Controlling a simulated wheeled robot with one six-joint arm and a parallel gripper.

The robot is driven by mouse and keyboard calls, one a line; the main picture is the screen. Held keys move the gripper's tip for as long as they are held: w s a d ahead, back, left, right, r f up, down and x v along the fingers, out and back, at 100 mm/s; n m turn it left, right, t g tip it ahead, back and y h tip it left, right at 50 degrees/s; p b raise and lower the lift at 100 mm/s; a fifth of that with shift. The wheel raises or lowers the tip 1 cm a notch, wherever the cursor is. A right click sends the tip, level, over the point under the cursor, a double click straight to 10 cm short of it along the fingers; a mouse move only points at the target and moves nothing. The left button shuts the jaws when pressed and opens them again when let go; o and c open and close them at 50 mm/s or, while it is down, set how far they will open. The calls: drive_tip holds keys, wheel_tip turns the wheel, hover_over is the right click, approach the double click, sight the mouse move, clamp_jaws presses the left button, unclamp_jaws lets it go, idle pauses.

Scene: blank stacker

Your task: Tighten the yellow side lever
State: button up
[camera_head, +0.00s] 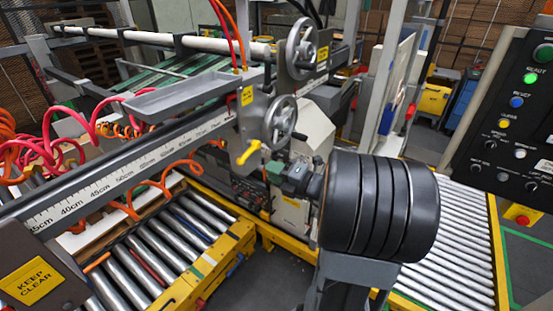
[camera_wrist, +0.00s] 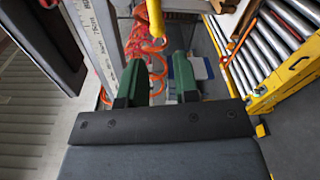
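Two grey handwheels (camera_head: 281,121) sit above and beside the lever. Orange and pink coiled hoses (camera_head: 75,145) hang at the left. The ruled rail (camera_head: 120,170) runs close by. Roller conveyors (camera_head: 165,245) lie below, and a button panel (camera_head: 510,120) stands at the right.

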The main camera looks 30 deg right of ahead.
drive_tip(key=shift+w+a+m+b, duration=0.6)
drive_tip(key=shift+w+a+b, duration=1.1)
drive_tip(key=shift+w, duration=2.95)
drive_tip(key=w+d+f+n+b, duration=0.2)
drive_tip(key=d+f+n+b, duration=0.25)
drive_tip(key=n+b, duration=1.45)
drive_tip(key=s+d+m+b, duration=0.2)
drive_tip(key=s+d+b, duration=0.1)
drive_tip(key=s, duration=0.5)
drive_tip(key=shift+d+r+m+t, duration=0.3)
drive_tip(key=shift+d+r+t, duration=0.1)
drive_tip(key=shift+d, duration=0.3)
